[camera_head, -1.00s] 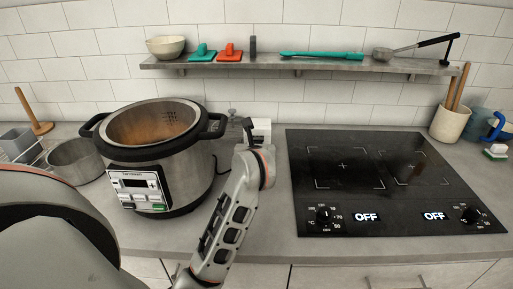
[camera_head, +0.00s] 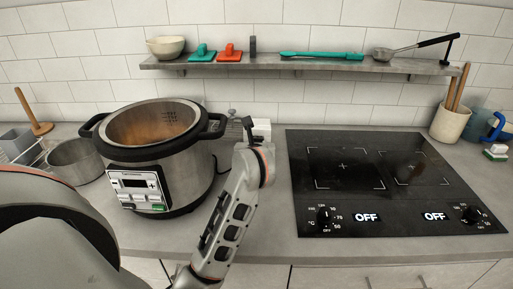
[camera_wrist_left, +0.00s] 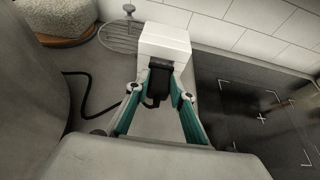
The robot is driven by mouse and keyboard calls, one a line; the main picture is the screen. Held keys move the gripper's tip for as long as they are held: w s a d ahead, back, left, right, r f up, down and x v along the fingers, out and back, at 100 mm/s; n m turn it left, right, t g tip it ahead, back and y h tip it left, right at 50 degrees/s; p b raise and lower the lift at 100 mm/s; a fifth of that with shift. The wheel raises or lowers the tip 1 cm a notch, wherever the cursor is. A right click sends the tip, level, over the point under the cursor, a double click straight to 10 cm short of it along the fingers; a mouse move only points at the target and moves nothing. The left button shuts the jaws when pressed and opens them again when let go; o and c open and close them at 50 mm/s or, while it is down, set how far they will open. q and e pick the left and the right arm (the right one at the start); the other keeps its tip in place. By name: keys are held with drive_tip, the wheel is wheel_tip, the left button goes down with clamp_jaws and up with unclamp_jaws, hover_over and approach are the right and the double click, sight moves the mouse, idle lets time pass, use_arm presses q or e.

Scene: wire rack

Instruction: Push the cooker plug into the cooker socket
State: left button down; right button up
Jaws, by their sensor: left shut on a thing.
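The cooker (camera_head: 158,160) is a steel pot with black handles, standing left of the middle of the counter. The white cooker socket (camera_head: 262,127) is a block by the wall, partly hidden by my arm. In the left wrist view the socket (camera_wrist_left: 165,43) is straight ahead. My left gripper (camera_wrist_left: 161,86) has its green-padded fingers shut on the black cooker plug (camera_wrist_left: 160,76), which points at the socket's near face. The plug appears at or very close to that face; I cannot tell whether it is inserted. A black cord (camera_wrist_left: 96,113) curves beside the cooker.
A black hob (camera_head: 384,180) with two "OFF" displays lies right of my arm. A shelf (camera_head: 300,66) with a bowl, scrapers and a ladle runs above. A pot (camera_head: 75,160) stands left of the cooker. Some counter between cooker and hob is bare.

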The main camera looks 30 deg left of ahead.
use_arm(q)
drive_tip(key=shift+w+a, duration=0.3)
drive_tip(key=shift+w, duration=0.15)
drive_tip(key=shift+w+a, duration=0.2)
drive_tip(key=shift+w, duration=0.1)
idle(0.7)
drive_tip(key=shift+r, duration=0.2)
idle(0.4)
drive_tip(key=c, duration=2.1)
unclamp_jaws()
drive_tip(key=o, duration=0.4)
drive_tip(key=shift+w+a+f, duration=0.1)
drive_tip(key=shift+w+f, duration=0.05)
drive_tip(key=shift+s+d, duration=0.2)
drive_tip(key=shift+s, duration=0.05)
